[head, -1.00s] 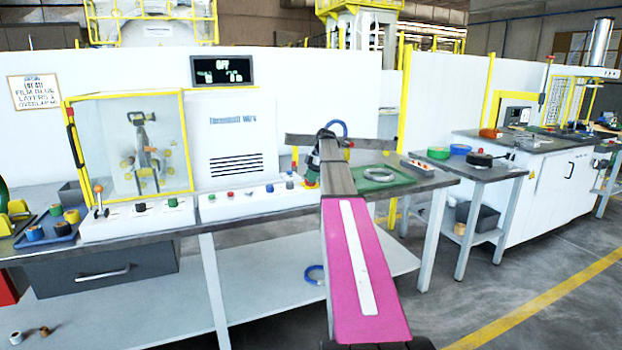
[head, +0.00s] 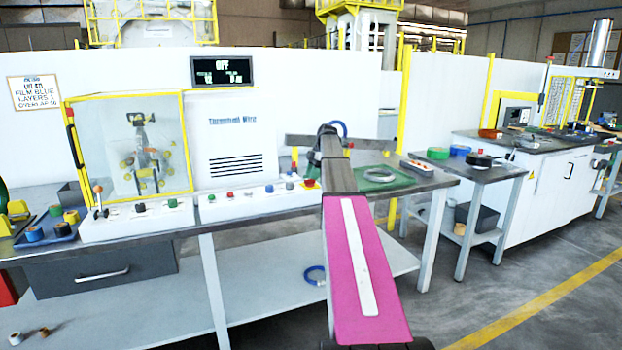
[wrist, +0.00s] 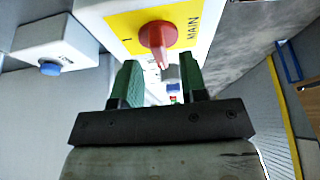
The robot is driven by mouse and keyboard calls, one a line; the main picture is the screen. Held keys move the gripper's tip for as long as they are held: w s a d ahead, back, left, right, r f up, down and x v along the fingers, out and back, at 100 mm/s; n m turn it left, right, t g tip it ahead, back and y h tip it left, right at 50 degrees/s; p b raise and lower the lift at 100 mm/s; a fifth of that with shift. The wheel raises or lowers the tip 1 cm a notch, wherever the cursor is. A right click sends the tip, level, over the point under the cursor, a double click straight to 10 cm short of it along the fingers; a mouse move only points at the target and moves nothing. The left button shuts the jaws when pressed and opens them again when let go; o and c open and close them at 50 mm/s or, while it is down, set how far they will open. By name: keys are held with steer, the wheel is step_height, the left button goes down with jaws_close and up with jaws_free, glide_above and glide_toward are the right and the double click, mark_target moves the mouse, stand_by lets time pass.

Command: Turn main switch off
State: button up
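The main switch is a red rotary knob (wrist: 157,38) on a yellow plate (wrist: 125,22) marked "MAIN" and "I", on a white box; its handle points down in the wrist view. In the head view a small red part (head: 310,183), which looks like this switch, shows just left of my arm. My gripper (wrist: 160,80) has two green fingers spread apart. The handle's lower end appears between the fingertips in the picture; I cannot tell whether they touch. My arm hides the gripper in the head view. The display (head: 222,70) reads "OFF".
A blue button (wrist: 50,68) sits on a white box at the left of the wrist view. The control panel (head: 240,205) carries several coloured buttons. A green mat (head: 385,178) with a grey ring lies right of my arm. A side table (head: 470,172) stands further right.

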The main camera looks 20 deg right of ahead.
steer(key=v, duration=0.8)
steer(key=shift+d+r, duration=0.15)
steer(key=shift+r, duration=0.2)
